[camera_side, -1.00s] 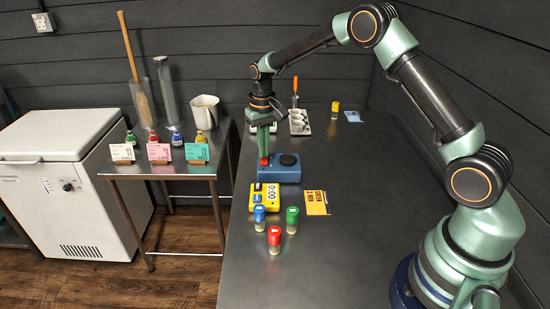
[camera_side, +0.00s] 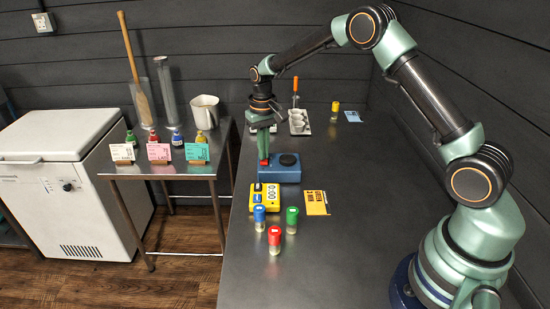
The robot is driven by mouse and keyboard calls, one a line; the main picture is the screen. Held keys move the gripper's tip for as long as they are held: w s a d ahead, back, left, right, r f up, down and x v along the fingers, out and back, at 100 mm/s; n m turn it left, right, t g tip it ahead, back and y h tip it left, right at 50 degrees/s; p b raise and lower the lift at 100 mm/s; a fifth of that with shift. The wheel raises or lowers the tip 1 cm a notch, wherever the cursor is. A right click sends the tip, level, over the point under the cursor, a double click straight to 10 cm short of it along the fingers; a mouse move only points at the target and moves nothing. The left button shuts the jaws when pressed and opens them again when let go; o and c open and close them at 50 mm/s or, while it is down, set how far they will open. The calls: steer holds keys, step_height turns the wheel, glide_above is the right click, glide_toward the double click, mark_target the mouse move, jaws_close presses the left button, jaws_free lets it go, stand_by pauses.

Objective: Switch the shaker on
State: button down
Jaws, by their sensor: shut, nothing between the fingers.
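The shaker is a blue box (camera_side: 279,173) with a round dark platform (camera_side: 288,159) on its top right, standing on the dark bench. A small red switch (camera_side: 264,162) shows at the left of its top. My gripper (camera_side: 264,155) is shut and empty, pointing down right at the red switch. The fingertips look to be at or just above the switch. I cannot tell whether they touch it. Which way the switch is set is too small to tell.
In front of the shaker stand a yellow timer (camera_side: 264,196), an orange card (camera_side: 316,202), and blue (camera_side: 259,213), green (camera_side: 292,215) and red-capped (camera_side: 274,235) vials. Behind are a white tray (camera_side: 300,125) and a yellow-capped vial (camera_side: 335,108).

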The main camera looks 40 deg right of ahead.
mark_target(264, 162)
steer(key=shift+f, duration=0.65)
stand_by(0.3)
steer(key=shift+r, duration=3.55)
steer(key=s+a+r+n+t, duration=0.1)
steer(key=s+a+r+t, duration=0.15)
steer(key=s+r, duration=0.85)
steer(key=s+a+r+n+t, duration=0.1)
steer(key=s+n+t, duration=0.1)
steer(key=s, duration=1)
steer(key=shift+a+r+t, duration=0.15)
steer(key=shift+r+t, duration=0.1)
steer(key=shift+t, duration=0.3)
